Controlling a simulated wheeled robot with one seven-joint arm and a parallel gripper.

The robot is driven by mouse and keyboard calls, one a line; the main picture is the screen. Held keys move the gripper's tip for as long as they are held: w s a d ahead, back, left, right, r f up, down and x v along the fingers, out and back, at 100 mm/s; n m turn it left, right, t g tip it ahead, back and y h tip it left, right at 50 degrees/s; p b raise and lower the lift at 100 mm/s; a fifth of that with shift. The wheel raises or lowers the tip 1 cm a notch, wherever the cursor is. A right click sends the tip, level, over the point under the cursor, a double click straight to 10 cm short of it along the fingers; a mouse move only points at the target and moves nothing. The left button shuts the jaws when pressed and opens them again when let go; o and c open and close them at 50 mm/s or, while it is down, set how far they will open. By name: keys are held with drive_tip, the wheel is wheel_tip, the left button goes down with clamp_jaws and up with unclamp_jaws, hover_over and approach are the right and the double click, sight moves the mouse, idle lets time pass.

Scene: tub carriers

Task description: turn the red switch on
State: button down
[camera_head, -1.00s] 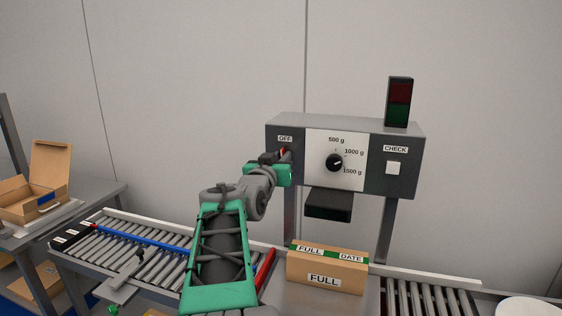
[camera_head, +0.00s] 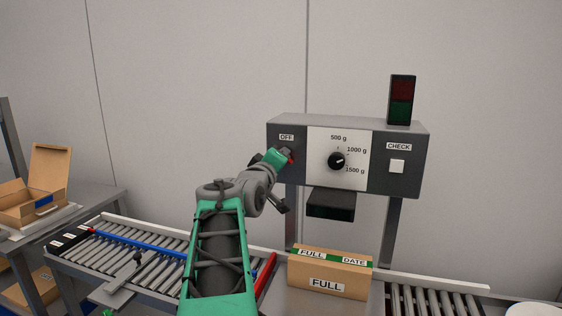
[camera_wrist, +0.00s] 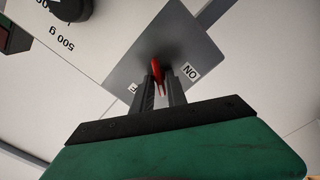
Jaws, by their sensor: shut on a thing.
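The red switch (camera_head: 291,159) is on the left part of the grey control box (camera_head: 344,124), below the OFF label (camera_head: 286,137). My gripper (camera_head: 285,156) is at the box front and covers much of the switch. In the wrist view, my gripper (camera_wrist: 158,90) is shut on the red switch (camera_wrist: 156,67), whose red lever shows between the two fingers. The ON label (camera_wrist: 189,73) is just right of the fingers there. The other label is mostly hidden behind a finger.
A black dial (camera_head: 336,161) and a white CHECK button (camera_head: 397,166) are to the right on the box. A dark signal lamp (camera_head: 401,100) stands on top. A carton marked FULL (camera_head: 327,283) sits below, between roller conveyors (camera_head: 130,253).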

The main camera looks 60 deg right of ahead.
drive_tip(key=n, duration=0.6)
drive_tip(key=shift+w+f, duration=0.1)
drive_tip(key=shift+f, duration=0.1)
drive_tip(key=shift+n, duration=0.4)
drive_tip(key=c, duration=1.4)
unclamp_jaws()
drive_tip(key=a, duration=0.2)
drive_tip(key=s+a+b, duration=0.1)
drive_tip(key=a, duration=0.4)
drive_tip(key=shift+s+a, duration=0.15)
drive_tip(key=shift+a, duration=0.25)
